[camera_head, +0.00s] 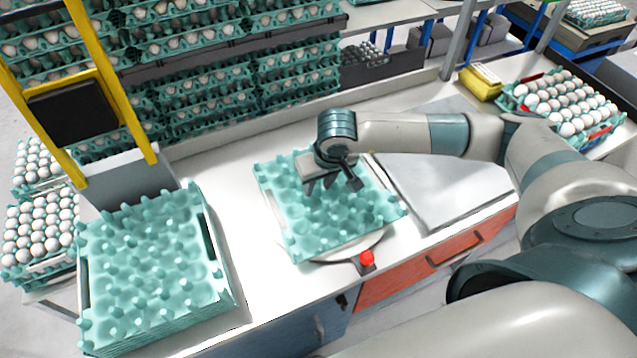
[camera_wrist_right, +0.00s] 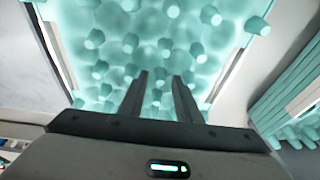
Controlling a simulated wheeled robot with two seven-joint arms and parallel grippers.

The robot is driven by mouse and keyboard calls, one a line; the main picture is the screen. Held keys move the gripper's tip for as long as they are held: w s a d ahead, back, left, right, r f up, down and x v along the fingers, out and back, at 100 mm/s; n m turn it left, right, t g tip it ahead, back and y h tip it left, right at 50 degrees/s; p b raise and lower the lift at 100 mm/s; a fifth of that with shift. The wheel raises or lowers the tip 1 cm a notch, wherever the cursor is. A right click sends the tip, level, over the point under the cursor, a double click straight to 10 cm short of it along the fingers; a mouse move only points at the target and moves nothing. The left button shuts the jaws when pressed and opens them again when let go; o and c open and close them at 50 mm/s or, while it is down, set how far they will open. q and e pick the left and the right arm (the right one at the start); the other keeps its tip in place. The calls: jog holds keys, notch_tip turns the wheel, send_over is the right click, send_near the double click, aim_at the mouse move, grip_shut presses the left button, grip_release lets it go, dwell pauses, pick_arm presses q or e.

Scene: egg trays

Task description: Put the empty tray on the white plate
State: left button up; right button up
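A teal empty egg tray (camera_head: 330,222) lies in the middle of the white table, over a round white plate (camera_head: 345,253). Only the plate's front rim shows; the tray hides the rest. My right gripper (camera_head: 332,184) is above the tray's back half with its fingers pointing down at it. In the right wrist view the two fingers (camera_wrist_right: 160,76) stand apart, with the tray's knobs (camera_wrist_right: 165,45) behind and between them. The gripper looks open; I cannot tell whether the tips touch the tray. My left gripper is not in view.
A stack of teal trays (camera_head: 150,265) stands at the left front of the table. A red knob (camera_head: 366,258) is at the plate's front. A grey metal panel (camera_head: 445,190) lies to the right. A tray of eggs (camera_head: 565,105) and a yellow box (camera_head: 481,82) are at the far right.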

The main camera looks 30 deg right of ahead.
aim_at(325, 205)
jog(key=shift+r+b, duration=0.25)
jog(key=shift+b, duration=0.05)
jog(key=shift+s+r, duration=0.1)
jog(key=shift+r, duration=0.25)
jog(key=b+v, duration=0.4)
jog(key=v, duration=0.7)
jog(key=shift+b, duration=0.35)
